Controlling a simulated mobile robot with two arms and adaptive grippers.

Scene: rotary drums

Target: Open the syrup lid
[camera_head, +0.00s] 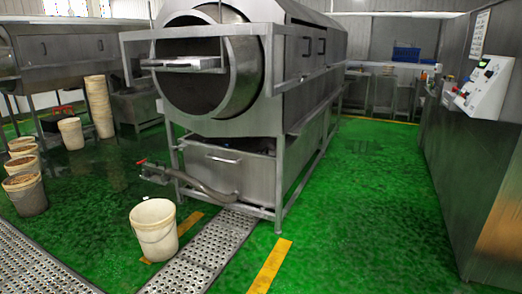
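I see nothing that I can clearly name as a syrup container or its lid. A white bucket (155,228) with a wire handle stands upright on the floor in front of the large steel rotary drum (233,75); its top looks open. Several more buckets stand at the left, the nearest one (25,193) filled with something brownish. Neither of my grippers shows in this view.
A tall stack of buckets (99,105) stands at the left. A hose with a red valve (142,162) sticks out low from the drum frame. A steel cabinet with a white control panel (487,88) stands at the right. Green floor (365,215) lies clear between drum and cabinet.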

